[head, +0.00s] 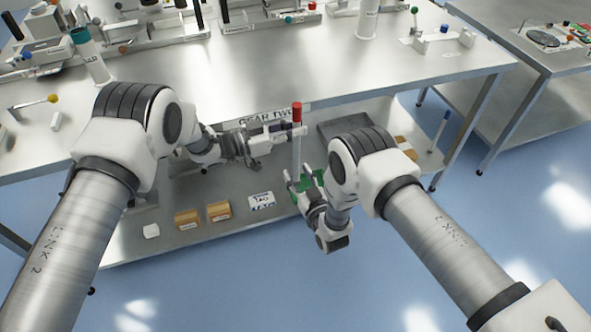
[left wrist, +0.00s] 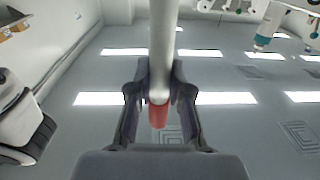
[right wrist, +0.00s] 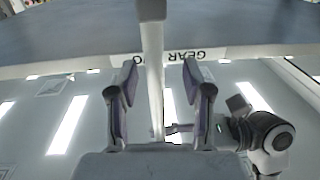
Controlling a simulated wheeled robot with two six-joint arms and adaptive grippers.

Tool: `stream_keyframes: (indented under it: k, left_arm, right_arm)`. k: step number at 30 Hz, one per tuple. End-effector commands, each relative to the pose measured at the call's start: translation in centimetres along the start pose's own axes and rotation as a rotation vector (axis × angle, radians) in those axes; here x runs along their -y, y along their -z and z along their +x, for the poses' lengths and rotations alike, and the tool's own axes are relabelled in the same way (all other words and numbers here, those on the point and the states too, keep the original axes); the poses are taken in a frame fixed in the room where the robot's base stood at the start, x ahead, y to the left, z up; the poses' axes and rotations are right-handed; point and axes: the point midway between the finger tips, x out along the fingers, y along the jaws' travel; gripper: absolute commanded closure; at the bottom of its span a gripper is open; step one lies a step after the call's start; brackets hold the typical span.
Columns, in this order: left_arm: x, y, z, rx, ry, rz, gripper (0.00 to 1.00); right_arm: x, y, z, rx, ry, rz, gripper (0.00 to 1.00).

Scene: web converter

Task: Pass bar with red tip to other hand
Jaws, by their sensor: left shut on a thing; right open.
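The bar with the red tip (head: 297,112) stands roughly upright in front of the table's front edge, red end up. My left gripper (head: 295,131) is shut on the bar just below the red tip. In the left wrist view the bar (left wrist: 163,45) runs between the closed fingers (left wrist: 160,95), with the red end toward the palm. My right gripper (head: 302,184) is open at the bar's lower end. In the right wrist view the bar (right wrist: 153,75) passes between the spread fingers (right wrist: 156,95), with a gap on both sides. The bar's lowest end is hidden in the head view.
The steel table (head: 260,75) lies behind the grippers, its front edge labelled. A blue-topped bar (head: 441,127) stands on the shelf at right.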

Motion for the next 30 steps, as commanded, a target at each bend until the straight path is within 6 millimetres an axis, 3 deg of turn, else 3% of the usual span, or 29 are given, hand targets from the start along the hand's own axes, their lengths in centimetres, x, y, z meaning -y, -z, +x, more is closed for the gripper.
stream_keyframes:
  k: [6, 14, 18, 22, 23, 24, 25, 30]
  left_arm:
    - [0.0, 0.0, 0.0, 0.0, 0.0, 0.0, 1.0]
    - [0.0, 0.0, 0.0, 0.0, 0.0, 0.0, 1.0]
    - [0.0, 0.0, 0.0, -0.001, 0.0, 0.0, 1.0]
    - [0.0, 0.0, 0.0, -0.001, -0.001, 0.001, 1.0]
    - [0.0, 0.0, 0.0, -0.001, -0.001, 0.001, 0.71]
    - [0.0, 0.0, 0.0, -0.001, -0.001, 0.001, 0.57]
    - [0.0, 0.0, 0.0, -0.001, -0.001, 0.001, 0.52]
    - [0.0, 0.0, 0.0, 0.0, 0.0, 0.0, 0.52]
  right_arm:
    - [0.0, 0.0, 2.5, 0.001, 0.0, 0.0, 0.51]
    - [0.0, 0.0, 2.6, 0.001, -0.001, 0.0, 0.51]
    - [0.0, 0.0, 2.6, 0.001, -0.001, 0.0, 1.0]
    - [0.0, 0.0, 2.6, 0.001, 0.001, -0.001, 1.0]
    - [0.0, 0.0, 2.6, 0.0, 0.001, -0.001, 1.0]
    - [0.1, 0.0, 2.6, 0.0, 0.001, -0.001, 1.0]
    - [0.0, 0.0, 2.6, 0.0, 0.001, -0.001, 1.0]
    - [0.0, 0.0, 2.6, 0.0, 0.0, -0.001, 1.0]
